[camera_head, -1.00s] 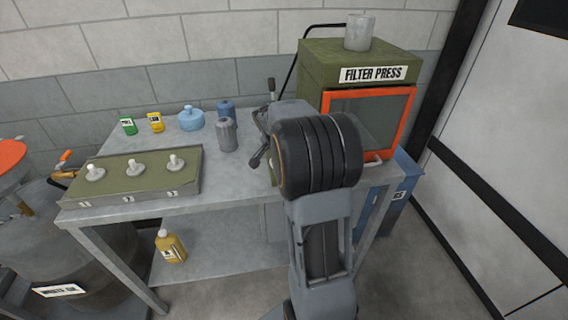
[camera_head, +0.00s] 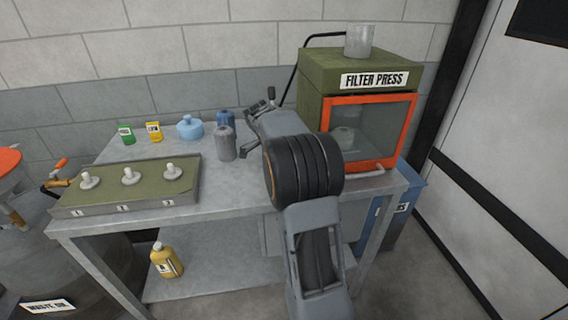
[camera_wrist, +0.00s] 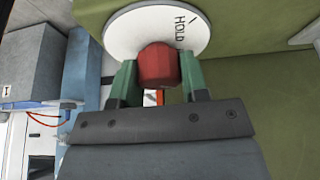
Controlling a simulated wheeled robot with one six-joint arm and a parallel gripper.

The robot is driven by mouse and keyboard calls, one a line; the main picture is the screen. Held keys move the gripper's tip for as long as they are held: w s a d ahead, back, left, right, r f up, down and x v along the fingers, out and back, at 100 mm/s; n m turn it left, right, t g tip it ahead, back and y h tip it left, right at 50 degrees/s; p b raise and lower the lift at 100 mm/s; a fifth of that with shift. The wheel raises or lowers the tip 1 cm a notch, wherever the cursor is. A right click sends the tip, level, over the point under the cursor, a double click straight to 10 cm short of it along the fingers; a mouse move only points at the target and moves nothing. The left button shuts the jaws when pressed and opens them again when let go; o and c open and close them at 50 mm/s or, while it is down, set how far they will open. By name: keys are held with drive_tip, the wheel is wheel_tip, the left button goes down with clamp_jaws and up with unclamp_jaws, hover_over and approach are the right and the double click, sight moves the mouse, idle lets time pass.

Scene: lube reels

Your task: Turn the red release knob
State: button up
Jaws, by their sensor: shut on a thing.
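The red release knob (camera_wrist: 158,66) sits on a round white dial (camera_wrist: 125,32) marked HOLD, on a green panel (camera_wrist: 250,70). My gripper (camera_wrist: 158,78) has its two green fingers on either side of the knob, shut on it. A short dark tick shows on the dial near the word. In the head view the olive-green filter press (camera_head: 312,75) stands at the back right of the bench, with its orange-framed glass door closed. The knob is hidden there, and my arm reaches toward the left side of the press.
A grey metal bench (camera_head: 225,197) carries a green tray (camera_head: 105,182) with several white-topped fittings. A grey bottle (camera_head: 226,143), a light-blue jug (camera_head: 189,128) and small green and yellow containers stand behind. A grey cup (camera_head: 359,41) stands on the press.

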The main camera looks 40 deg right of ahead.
drive_tip(key=shift+m, duration=0.3)
idle(0.4)
drive_tip(key=o, duration=0.9)
drive_tip(key=shift+o, duration=0.2)
drive_tip(key=p+v, duration=0.1)
drive_tip(key=v, duration=1.3)
drive_tip(key=shift+w+d, duration=0.1)
drive_tip(key=shift+w, duration=0.05)
